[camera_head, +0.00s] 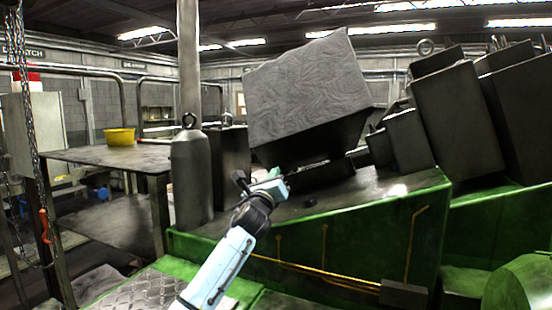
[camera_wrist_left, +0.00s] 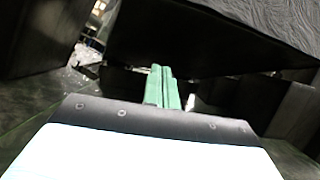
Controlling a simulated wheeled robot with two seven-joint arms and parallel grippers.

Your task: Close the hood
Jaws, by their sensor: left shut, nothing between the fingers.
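The hood (camera_head: 310,90) is a large grey box-like cover with a swirled surface texture. In the head view it is tilted up above the machine, with its dark underside edge overhanging the machine top. My left gripper (camera_head: 279,176) is just below the hood's lower front edge, with its fingers shut and empty. In the left wrist view the green fingers (camera_wrist_left: 162,86) are together and point in under the hood (camera_wrist_left: 260,30), whose dark side fills the top. I cannot tell whether the fingertips touch it. My right gripper is not in view.
The green machine bed (camera_head: 330,230) lies below, with a thin yellow pipe along it. Dark blocks (camera_head: 455,120) crowd the right side. A grey cylinder (camera_head: 191,178) stands left of my arm. A table with a yellow bowl (camera_head: 119,136) is farther left.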

